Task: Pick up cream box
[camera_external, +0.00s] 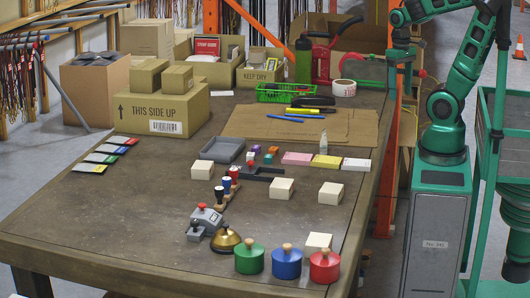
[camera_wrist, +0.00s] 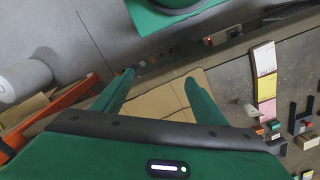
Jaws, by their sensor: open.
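Several cream boxes sit apart on the table in the external view: one at the left (camera_external: 202,170), one in the middle (camera_external: 282,188), one at the right (camera_external: 331,193) and one near the front (camera_external: 318,243), behind the red knobbed pot. A small cream block (camera_wrist: 308,138) shows at the right edge of the wrist view. My gripper (camera_wrist: 160,80) is open and empty, with both green fingers spread over the cardboard. It is well away from the cream boxes, towards the table's far right side.
A flat cardboard sheet (camera_external: 300,127) carries pens. Cartons (camera_external: 165,113) stand at the back left. Stampers (camera_external: 220,195), a brass bell (camera_external: 225,239) and green (camera_external: 249,259), blue (camera_external: 287,263) and red (camera_external: 325,267) pots crowd the front.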

